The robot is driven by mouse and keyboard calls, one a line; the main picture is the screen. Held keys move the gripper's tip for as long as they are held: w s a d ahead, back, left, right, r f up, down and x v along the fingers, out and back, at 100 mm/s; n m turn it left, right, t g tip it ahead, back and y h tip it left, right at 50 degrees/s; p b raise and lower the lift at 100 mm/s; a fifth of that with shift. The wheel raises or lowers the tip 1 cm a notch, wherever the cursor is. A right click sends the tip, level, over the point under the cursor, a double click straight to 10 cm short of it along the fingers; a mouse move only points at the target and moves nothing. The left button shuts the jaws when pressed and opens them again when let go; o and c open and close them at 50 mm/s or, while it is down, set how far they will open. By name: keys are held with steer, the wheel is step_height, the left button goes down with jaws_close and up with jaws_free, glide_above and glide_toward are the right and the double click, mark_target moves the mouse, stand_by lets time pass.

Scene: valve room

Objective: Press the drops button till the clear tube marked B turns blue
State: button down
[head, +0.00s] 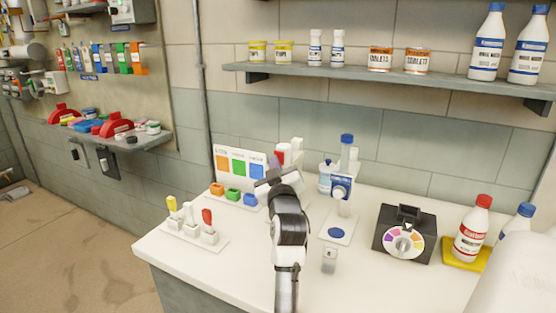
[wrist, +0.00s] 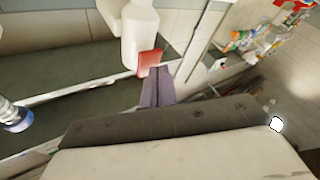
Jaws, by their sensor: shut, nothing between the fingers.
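The drops dispenser stands on the white bench right of my gripper, with a blue cap (head: 347,138) and a blue label (head: 341,182). A pale round knob, perhaps the drops button (head: 339,194), shows on its front. Below it is a base plate with a blue disc (head: 336,232). A small clear tube (head: 329,262) with a dark mark, too small to read, stands in front of that plate and looks uncoloured. My gripper (head: 276,180) is left of the dispenser, apart from it. In the wrist view its fingers (wrist: 157,86) are shut and empty, near a red part (wrist: 150,62) of a white bottle.
A colour card (head: 240,164) stands behind orange, green and blue cups (head: 233,194). A rack (head: 195,233) is at the left. A black box with a colour dial (head: 404,243) and a red-capped bottle (head: 472,230) are at the right. A shelf (head: 400,77) hangs above.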

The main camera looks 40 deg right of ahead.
steer(key=shift+w+d, duration=0.15)
steer(key=shift+d, duration=0.1)
stand_by(0.6)
steer(key=shift+s+a, duration=0.35)
steer(key=shift+a, duration=0.5)
steer(key=shift+s+a, duration=0.35)
steer(key=shift+a, duration=0.4)
steer(key=shift+s+a, duration=0.3)
steer(key=shift+a, duration=0.5)
steer(key=shift+s+a, duration=0.35)
steer(key=shift+a, duration=0.4)
